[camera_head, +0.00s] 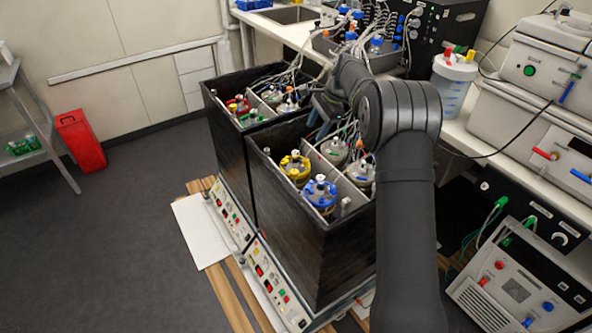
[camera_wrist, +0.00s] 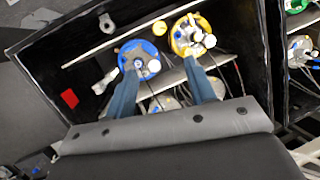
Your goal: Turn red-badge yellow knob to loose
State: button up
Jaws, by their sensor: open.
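A vessel with a yellow lid ring (camera_head: 295,165) sits in the nearer black box (camera_head: 300,232), beside a vessel with a blue lid ring (camera_head: 320,192). In the wrist view the yellow-ringed vessel (camera_wrist: 187,36) is at upper middle, with the blue-ringed vessel (camera_wrist: 139,61) left of it. A red badge (camera_wrist: 68,98) is on the same box's dark wall, at left. Small yellow caps show near both lids; I cannot tell which is the knob. My gripper (camera_wrist: 163,66) is open and empty, its two blue fingers spread over the box. In the head view my arm partly hides it.
A second black box (camera_head: 228,140) with red- and green-lidded vessels adjoins behind. Cables and tubes cross above both boxes. The bench at right holds a white jug (camera_head: 452,82) and instruments. Floor at left is clear near a red bin (camera_head: 81,140).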

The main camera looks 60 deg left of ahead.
notch_tip(320, 180, down, 3)
jog(key=a+m, duration=0.1)
jog(key=m, duration=0.3)
send_near(295, 171)
jog(key=shift+g, duration=0.3)
jog(key=x, duration=0.9)
jog(key=shift+w+f, duration=0.15)
jog(key=shift+w, duration=0.05)
jog(key=shift+c, duration=0.4)
jog(key=c, duration=0.9)
